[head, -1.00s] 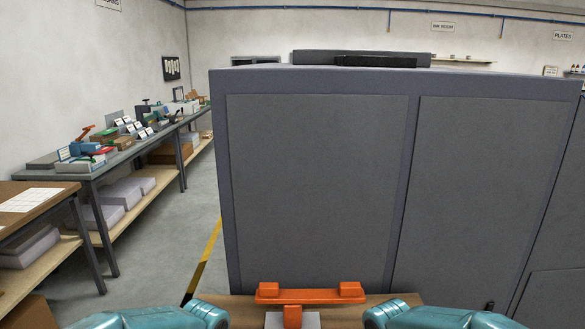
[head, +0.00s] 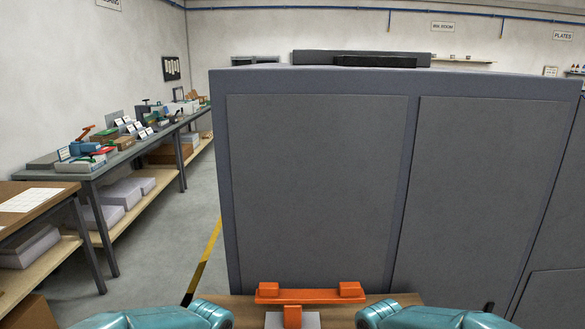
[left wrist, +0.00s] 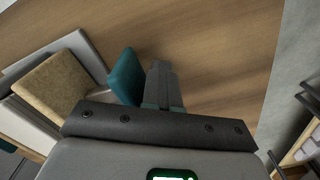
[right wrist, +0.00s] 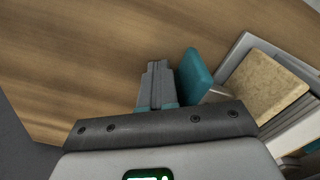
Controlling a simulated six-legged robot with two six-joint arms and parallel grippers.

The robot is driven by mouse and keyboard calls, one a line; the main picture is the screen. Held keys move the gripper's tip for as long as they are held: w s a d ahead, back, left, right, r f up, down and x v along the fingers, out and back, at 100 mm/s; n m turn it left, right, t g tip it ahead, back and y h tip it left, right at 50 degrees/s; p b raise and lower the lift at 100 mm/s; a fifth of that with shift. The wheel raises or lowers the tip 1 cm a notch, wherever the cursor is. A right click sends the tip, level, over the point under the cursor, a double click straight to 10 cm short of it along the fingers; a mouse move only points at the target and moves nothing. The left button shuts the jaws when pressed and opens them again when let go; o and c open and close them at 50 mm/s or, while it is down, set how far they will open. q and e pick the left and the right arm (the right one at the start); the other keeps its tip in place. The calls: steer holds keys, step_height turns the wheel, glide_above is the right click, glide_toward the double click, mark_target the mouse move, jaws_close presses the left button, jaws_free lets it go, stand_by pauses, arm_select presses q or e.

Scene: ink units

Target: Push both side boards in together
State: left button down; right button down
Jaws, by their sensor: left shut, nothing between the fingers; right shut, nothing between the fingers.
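In the left wrist view a teal side board (left wrist: 125,76) stands at the edge of a stack with a tan top (left wrist: 56,84). My left gripper (left wrist: 161,68) is shut and empty, on the outer side of that board and close to it. In the right wrist view another teal side board (right wrist: 195,74) stands beside the tan-topped stack (right wrist: 265,87). My right gripper (right wrist: 157,68) is shut and empty, just outside that board. I cannot tell whether the fingertips touch the boards. The head view shows only my teal arms, not the grippers or side boards.
A large grey cabinet (head: 310,180) fills the space behind. Bare wood lies outside both grippers. A cluttered bench (head: 130,150) runs along the left wall.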

arm_select(q)
steer(key=shift+d, duration=0.15)
arm_select(e)
steer(key=shift+a, duration=0.5)
arm_select(q)
steer(key=shift+d, duration=0.55)
arm_select(e)
steer(key=shift+a, duration=0.55)
arm_select(q)
steer(key=shift+a+r, duration=0.1)
steer(key=shift+a, duration=0.05)
stand_by(0.5)
steer(key=shift+a+r, duration=0.3)
steer(key=shift+a, duration=0.5)
steer(key=shift+a+r, duration=0.3)
steer(key=shift+a, duration=0.5)
steer(key=shift+a+r, duration=0.3)
steer(key=shift+a, duration=0.5)
arm_select(e)
steer(key=shift+d, duration=0.15)
steer(key=shift+d+r, duration=0.35)
steer(key=shift+d, duration=0.45)
steer(key=shift+d+r, duration=0.3)
steer(key=shift+d, duration=0.55)
steer(key=shift+d+r, duration=0.35)
steer(key=shift+d, duration=0.45)
